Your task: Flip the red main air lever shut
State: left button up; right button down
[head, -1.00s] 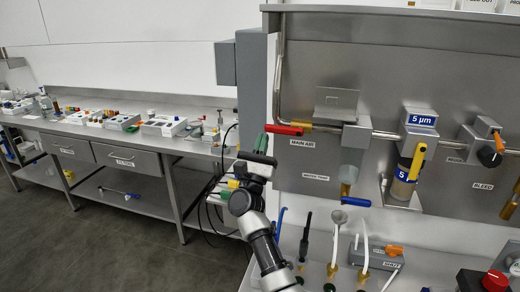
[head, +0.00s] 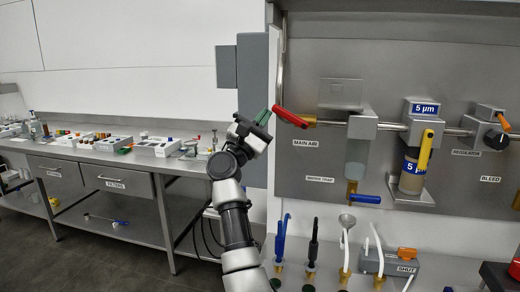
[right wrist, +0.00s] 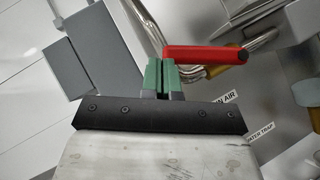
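The red main air lever (head: 290,116) is on the pipe above the MAIN AIR label (head: 306,143). It slants, its free left end higher than the end at the brass fitting (head: 310,122). My left gripper is not in view.
Right along the panel are a filter with a yellow lever (head: 426,150) and a regulator with an orange lever (head: 491,112). A blue lever (head: 369,199) hangs below. A grey box (head: 252,100) is behind my right gripper. A workbench (head: 85,152) runs left.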

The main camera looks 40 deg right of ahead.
pick_arm(q)
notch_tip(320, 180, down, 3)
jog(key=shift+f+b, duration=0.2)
jog(key=shift+b, duration=0.9)
pick_arm(e)
jog(key=s+d+r+m+g+y, duration=0.3)
jog(key=r+m+g+y, duration=0.2)
jog(key=m, duration=0.6)
jog(key=shift+s+r+g, duration=0.15)
jog(key=shift+r+g, duration=0.5)
jog(key=shift+g, duration=0.45)
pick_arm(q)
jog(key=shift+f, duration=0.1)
